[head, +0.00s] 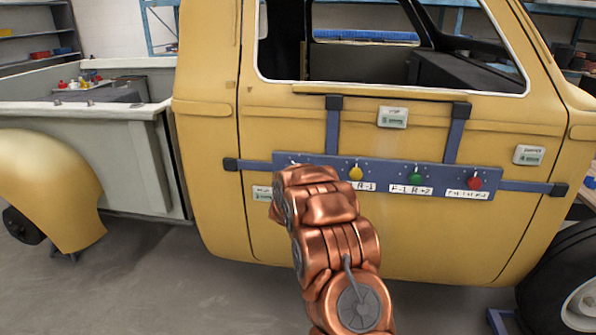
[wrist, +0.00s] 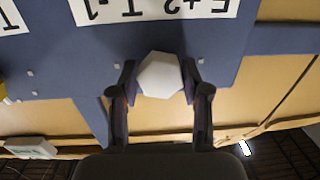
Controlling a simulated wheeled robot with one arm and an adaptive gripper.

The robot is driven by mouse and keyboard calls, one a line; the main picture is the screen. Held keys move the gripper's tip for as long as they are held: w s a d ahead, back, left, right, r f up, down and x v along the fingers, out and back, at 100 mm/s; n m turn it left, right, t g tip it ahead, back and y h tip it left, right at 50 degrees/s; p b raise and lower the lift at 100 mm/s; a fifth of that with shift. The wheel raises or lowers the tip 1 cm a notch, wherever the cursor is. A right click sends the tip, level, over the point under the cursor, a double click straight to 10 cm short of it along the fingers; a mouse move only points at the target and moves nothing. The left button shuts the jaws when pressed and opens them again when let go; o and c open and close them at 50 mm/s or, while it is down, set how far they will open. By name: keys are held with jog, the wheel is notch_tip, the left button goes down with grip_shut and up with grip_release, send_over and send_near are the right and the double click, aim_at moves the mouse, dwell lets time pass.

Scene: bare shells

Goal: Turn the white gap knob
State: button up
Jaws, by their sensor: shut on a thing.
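The white knob (wrist: 159,76) shows in the wrist view as a six-sided cap on the blue panel (wrist: 75,62). My gripper (wrist: 158,80) has one finger on each side of it and is shut on it. An upside-down label reading "E+2 T-1" (wrist: 160,8) sits beside the knob. In the head view my copper arm hides the knob and my gripper at the panel's left end.
The panel is mounted across a yellow vehicle door (head: 290,230). Yellow (head: 356,172), green (head: 416,175) and red (head: 474,183) knobs stand to the right, with labels below. Blue brackets (head: 334,125) hold the panel. Small display boxes (head: 392,117) are on the door.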

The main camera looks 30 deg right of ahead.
jog(key=o, duration=1.1)
jog(key=shift+o, duration=0.2)
jog(key=v, duration=1.2)
